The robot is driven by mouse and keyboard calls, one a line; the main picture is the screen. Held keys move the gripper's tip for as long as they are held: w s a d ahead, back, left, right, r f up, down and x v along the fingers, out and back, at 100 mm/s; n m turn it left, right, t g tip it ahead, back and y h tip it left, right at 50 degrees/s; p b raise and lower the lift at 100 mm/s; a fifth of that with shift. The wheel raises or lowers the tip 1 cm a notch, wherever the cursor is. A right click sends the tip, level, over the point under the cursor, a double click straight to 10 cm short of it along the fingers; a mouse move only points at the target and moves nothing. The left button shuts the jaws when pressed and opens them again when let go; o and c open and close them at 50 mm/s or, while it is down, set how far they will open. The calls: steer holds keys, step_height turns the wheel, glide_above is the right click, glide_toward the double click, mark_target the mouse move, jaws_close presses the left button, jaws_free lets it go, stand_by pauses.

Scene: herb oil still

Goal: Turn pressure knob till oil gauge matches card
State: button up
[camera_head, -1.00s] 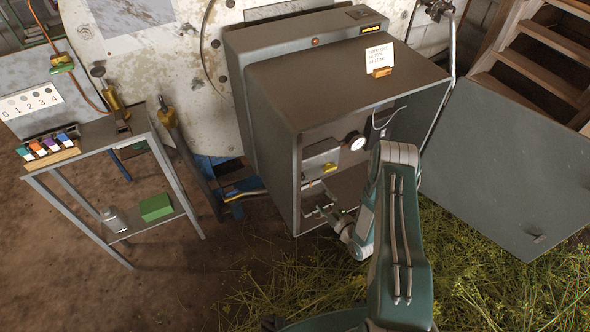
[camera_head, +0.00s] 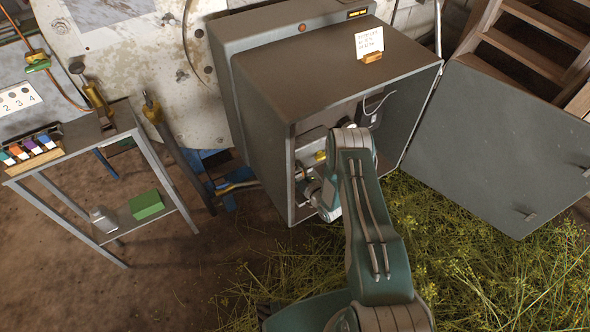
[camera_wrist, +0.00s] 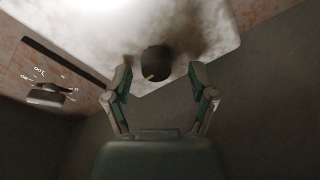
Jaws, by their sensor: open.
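My gripper (camera_wrist: 161,74) is open in the wrist view, its two fingers spread to either side of a dark round knob (camera_wrist: 155,66) with a small yellow mark. The knob sits on a pale, stained plate. I cannot tell whether the fingers touch it. Another dark knob (camera_wrist: 46,96) with a marked scale around it is at the left. I cannot read which one is the pressure knob. In the head view, the white card (camera_head: 369,42) stands in a wooden holder on the grey cabinet (camera_head: 330,75); its writing is too small to read. My arm hides the gauge and most of the cabinet's inside.
The cabinet's door (camera_head: 500,150) hangs open at the right. A metal side table (camera_head: 85,140) at the left holds coloured pieces and a green block (camera_head: 146,205). Wooden steps (camera_head: 530,45) are at the back right. Cut herbs (camera_head: 480,265) cover the ground at the right.

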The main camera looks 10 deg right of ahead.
steer(key=shift+w+d, duration=0.2)
jaws_close()
steer(key=shift+a, duration=0.1)
steer(key=shift+w+m+t+h, duration=0.1)
steer(key=shift+m+t+h, duration=0.2)
steer(key=shift+m, duration=3.8)
steer(key=shift+m+t+h, duration=0.1)
steer(key=shift+m+t, duration=0.3)
steer(key=shift+m, duration=3.7)
steer(key=shift+r, duration=0.1)
